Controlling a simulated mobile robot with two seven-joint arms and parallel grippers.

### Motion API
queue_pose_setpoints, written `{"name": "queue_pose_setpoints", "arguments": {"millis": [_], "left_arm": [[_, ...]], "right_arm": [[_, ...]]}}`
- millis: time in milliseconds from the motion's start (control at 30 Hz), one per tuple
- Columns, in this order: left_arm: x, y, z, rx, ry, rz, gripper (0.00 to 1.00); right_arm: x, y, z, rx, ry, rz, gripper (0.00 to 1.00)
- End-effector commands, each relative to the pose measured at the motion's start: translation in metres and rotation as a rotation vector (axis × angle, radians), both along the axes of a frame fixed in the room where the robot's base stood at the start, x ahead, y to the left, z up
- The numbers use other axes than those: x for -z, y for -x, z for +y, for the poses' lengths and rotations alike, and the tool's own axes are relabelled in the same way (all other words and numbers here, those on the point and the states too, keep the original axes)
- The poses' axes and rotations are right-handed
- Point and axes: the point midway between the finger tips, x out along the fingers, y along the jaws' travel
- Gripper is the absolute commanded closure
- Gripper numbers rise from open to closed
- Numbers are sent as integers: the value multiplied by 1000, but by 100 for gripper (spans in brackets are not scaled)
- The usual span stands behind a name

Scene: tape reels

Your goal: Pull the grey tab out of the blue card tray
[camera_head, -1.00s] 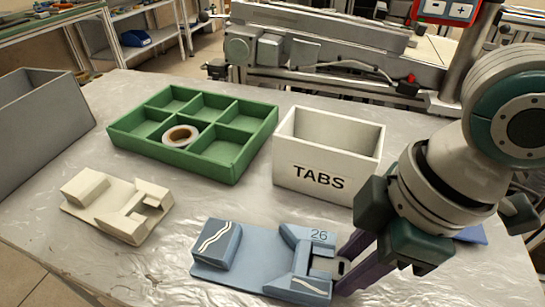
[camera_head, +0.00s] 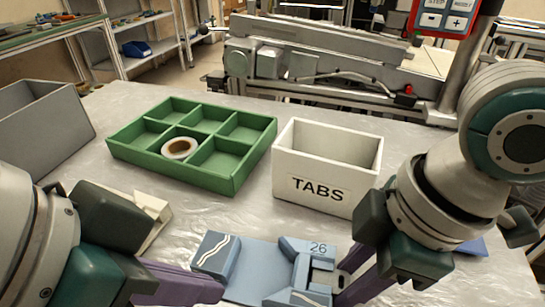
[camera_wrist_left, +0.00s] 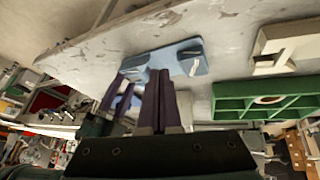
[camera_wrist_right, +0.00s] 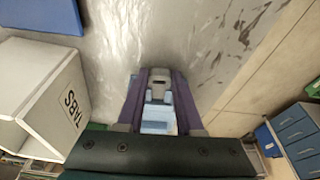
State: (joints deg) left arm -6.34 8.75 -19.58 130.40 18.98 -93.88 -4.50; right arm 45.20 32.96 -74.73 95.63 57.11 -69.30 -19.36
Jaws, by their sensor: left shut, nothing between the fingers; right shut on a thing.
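The blue card tray (camera_head: 258,262), marked 26, lies on the table at front centre. It also shows in the left wrist view (camera_wrist_left: 188,60) and between the fingers in the right wrist view (camera_wrist_right: 157,122). My right gripper (camera_head: 342,284) is at the tray's right end, its purple fingers shut on the grey tab (camera_wrist_right: 158,86), a small piece with a dark slot. The tab is partly hidden by the fingers, and I cannot tell how far it sits in the tray. My left gripper (camera_head: 222,290) is shut and empty, its fingertips by the tray's left front.
A white bin labelled TABS (camera_head: 320,190) stands behind the tray. A green divided tray (camera_head: 215,178) holding a tape reel (camera_head: 180,147) is at back left. A cream card tray (camera_head: 155,207) is partly behind my left arm. A grey bin (camera_head: 45,130) stands at the far left.

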Motion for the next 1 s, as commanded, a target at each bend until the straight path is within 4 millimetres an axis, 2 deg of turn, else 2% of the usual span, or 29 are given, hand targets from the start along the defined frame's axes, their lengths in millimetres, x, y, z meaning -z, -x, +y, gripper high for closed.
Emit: {"name": "queue_pose_setpoints", "arguments": {"millis": [33,200,333,533,767,1000], "left_arm": [[-12,-13,-16,78,15,-28,100],[-46,-34,-58,340,28,-83,100],[-69,-44,-75,509,-2,-106,100],[-92,-51,-85,670,-57,-118,100],[-96,-52,-87,726,-82,-116,100],[-66,-52,-86,724,-80,-111,100]], "right_arm": [[0,0,0,0,1,0,100],[0,0,0,0,1,0,100],[0,0,0,0,1,-1,100],[0,0,0,0,1,-1,100],[0,0,0,0,0,-1,100],[0,0,0,0,0,-1,100]]}}
